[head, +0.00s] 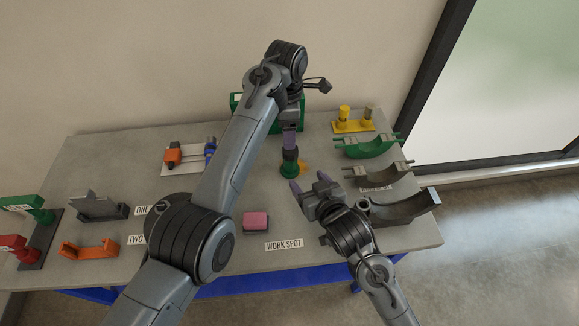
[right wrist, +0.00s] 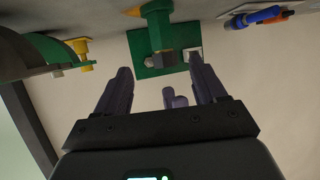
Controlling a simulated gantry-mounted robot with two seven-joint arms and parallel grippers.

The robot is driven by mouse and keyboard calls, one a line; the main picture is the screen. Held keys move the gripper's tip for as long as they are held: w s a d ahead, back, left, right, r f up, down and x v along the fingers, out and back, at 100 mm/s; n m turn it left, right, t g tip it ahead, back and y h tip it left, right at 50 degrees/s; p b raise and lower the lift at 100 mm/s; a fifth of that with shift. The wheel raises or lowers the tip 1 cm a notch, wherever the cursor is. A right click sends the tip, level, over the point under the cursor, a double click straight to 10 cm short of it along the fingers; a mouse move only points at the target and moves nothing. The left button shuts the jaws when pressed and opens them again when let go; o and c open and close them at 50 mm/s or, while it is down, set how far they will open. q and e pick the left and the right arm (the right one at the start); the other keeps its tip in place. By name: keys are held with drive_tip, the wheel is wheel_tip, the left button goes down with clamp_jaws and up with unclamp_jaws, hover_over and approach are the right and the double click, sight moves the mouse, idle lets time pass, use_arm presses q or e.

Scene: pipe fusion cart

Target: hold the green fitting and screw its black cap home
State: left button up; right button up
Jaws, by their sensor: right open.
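The green fitting (head: 289,169) stands upright near the middle of the table, with the black cap (head: 290,154) at its top. My left gripper (head: 290,142) points down over the cap; whether its purple fingers touch or grip it is not clear. My right gripper (head: 308,184) is open and empty, in front of the fitting and slightly right, apart from it. In the upside-down right wrist view, the fitting (right wrist: 157,25) is ahead, between and beyond the right fingers (right wrist: 158,88). Small purple fingers of my left gripper (right wrist: 175,98) show there too.
Cradles, including a green one (head: 368,147), and a yellow fixture (head: 352,124) stand right. A pink block (head: 256,221) lies in front, beside the WORK SPOT label (head: 284,245).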

sight(293, 164)
drive_tip(key=shift+w+a+f, duration=0.15)
drive_tip(key=shift+w+a, duration=0.1)
drive_tip(key=shift+w, duration=0.15)
drive_tip(key=x, duration=1)
drive_tip(key=shift+w+a, duration=0.15)
drive_tip(key=shift+w, duration=0.2)
clamp_jaws()
idle(0.4)
